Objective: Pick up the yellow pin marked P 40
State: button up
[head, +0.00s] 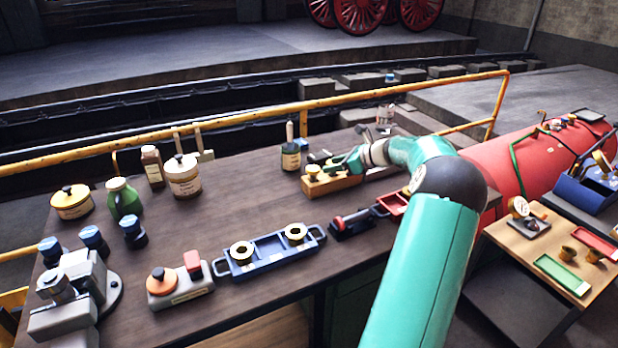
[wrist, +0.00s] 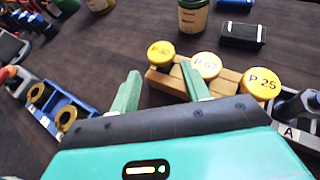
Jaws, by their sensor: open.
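In the wrist view a wooden block (wrist: 228,88) holds a row of three round-topped pins. The left one, a yellow pin (wrist: 161,50), has a small blurred mark that looks like P 40. The middle pin (wrist: 206,65) is paler and reads P 67. The right yellow pin (wrist: 261,83) reads P 25. My gripper (wrist: 160,68) is open and empty, and the left pin shows beyond and between its fingertips. The right finger overlaps the block in the picture; contact cannot be told. In the head view my gripper (head: 338,163) is over the block (head: 330,185), hiding part of it.
A labelled jar (head: 291,157) stands behind the block. A blue tray (head: 270,258) with two rings lies to the front left. A dark stand with a red-handled tool (head: 350,222) is in front of the block. Bare tabletop (head: 235,205) lies to the left.

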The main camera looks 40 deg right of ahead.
aim_at(314, 168)
jog(key=x, duration=0.4)
jog(key=shift+w+d+f, duration=0.1)
jog(key=shift+w+f, duration=0.1)
jog(key=shift+f, duration=0.05)
jog(key=x, duration=0.4)
jog(key=shift+w, duration=0.3)
jog(key=c, duration=0.9)
jog(key=shift+c, duration=0.5)
jog(key=shift+r, duration=0.1)
